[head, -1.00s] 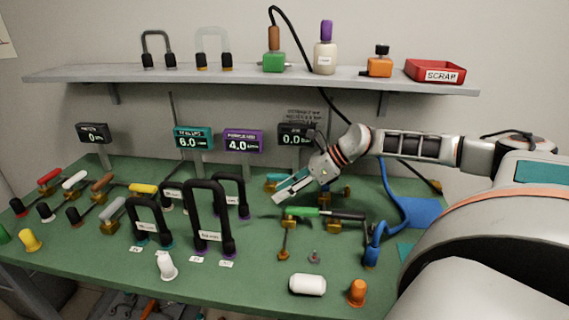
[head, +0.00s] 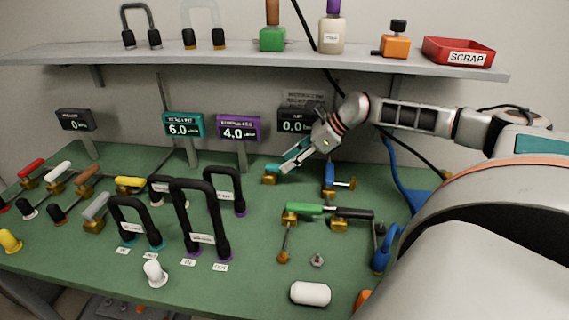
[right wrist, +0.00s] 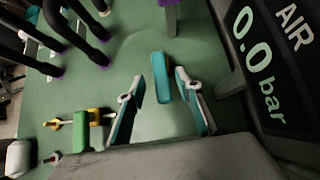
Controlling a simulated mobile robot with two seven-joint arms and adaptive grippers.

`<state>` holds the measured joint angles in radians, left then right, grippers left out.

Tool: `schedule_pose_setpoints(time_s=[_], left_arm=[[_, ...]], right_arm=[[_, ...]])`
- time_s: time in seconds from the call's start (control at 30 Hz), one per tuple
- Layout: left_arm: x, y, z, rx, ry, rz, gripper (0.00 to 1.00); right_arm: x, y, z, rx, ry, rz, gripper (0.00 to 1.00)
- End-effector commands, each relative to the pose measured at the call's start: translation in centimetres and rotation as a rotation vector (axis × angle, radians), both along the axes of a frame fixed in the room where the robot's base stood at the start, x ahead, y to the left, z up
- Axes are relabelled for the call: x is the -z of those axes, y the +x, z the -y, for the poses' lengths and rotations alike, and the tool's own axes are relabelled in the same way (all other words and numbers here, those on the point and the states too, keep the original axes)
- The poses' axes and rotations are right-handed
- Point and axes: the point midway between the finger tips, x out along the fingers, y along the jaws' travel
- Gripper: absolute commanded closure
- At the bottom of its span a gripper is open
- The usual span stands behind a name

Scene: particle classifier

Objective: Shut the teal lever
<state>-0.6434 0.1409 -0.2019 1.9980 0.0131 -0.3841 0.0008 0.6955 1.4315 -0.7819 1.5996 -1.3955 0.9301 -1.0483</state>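The teal lever (head: 271,168) is at the back of the green bench, on a brass valve, partly hidden by my right gripper. In the right wrist view its teal handle (right wrist: 161,77) shows between the fingertips, nearer the right one. My right gripper (head: 288,168) is open, with its fingertips close to the handle. In the right wrist view the gripper (right wrist: 152,85) has a gap around the handle; I cannot tell whether either finger touches it. My left gripper is not in view.
A green lever (head: 305,209) and a blue lever (head: 329,175) on brass fittings are nearby. The AIR display (head: 292,126) reads 0.0 and stands close to the gripper. Black hose loops (head: 200,215) rise to the left. The shelf (head: 250,58) runs above.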

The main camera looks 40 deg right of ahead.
Motion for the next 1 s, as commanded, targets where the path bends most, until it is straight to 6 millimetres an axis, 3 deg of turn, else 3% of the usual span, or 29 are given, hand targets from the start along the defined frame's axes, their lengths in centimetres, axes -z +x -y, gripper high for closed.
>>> schedule_pose_setpoints(time_s=[0.2, 0.53, 0.67, 1.0], left_arm=[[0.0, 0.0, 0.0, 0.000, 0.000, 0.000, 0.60], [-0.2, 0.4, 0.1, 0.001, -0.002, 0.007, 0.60], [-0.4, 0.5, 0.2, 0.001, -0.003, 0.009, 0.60], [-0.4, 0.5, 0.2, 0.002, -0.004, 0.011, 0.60]], right_arm=[[1.5, 1.2, -0.9, 0.001, 0.001, 0.000, 0.65], [1.8, 1.4, -1.1, 0.001, 0.000, 0.001, 0.65], [1.8, 1.4, -1.1, 0.001, 0.000, 0.001, 0.99], [1.7, 1.6, -1.1, 0.004, 0.000, 0.001, 1.00]])
